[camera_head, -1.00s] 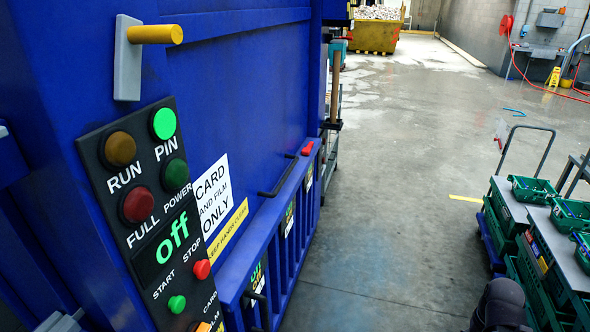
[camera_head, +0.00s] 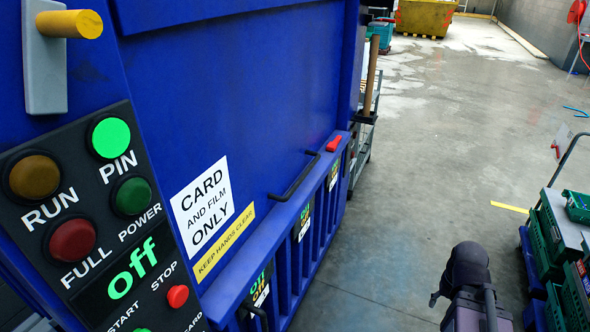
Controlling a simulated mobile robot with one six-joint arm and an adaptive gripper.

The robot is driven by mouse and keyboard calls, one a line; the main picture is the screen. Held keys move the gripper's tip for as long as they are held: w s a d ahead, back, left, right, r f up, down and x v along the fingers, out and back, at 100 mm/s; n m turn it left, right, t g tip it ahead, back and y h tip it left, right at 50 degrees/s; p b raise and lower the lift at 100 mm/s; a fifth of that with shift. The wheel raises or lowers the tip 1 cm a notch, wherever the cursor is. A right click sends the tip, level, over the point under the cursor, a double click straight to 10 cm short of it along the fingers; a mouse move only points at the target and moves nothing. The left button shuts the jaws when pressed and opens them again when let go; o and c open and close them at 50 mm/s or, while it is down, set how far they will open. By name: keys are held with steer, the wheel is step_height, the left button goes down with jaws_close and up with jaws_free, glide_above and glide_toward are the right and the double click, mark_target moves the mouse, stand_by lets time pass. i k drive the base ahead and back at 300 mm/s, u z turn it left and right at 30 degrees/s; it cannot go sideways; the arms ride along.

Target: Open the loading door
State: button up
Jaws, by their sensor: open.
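The blue machine's broad upper panel (camera_head: 240,90) looks like the loading door. It stands upright and appears shut against the slatted lower section (camera_head: 290,258). A black bar handle (camera_head: 296,180) runs along its lower edge, and a small red catch (camera_head: 334,144) sits at its far end. A grey lever plate (camera_head: 45,70) with a yellow knob (camera_head: 70,24) is at the upper left. A dark rounded part of my arm shows at the lower right, apart from the machine. My gripper's fingers cannot be made out.
The control panel (camera_head: 100,225) shows a lit green PIN lamp (camera_head: 111,137) and the word "off". A CARD AND FILM ONLY label (camera_head: 206,205) is beside it. Green crates (camera_head: 550,235) stand at the right. Grey floor (camera_head: 400,190) between machine and crates is clear.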

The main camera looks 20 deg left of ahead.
mark_target(234, 100)
steer(key=u, duration=0.6)
steer(key=i, duration=0.85)
steer(key=u, duration=0.5)
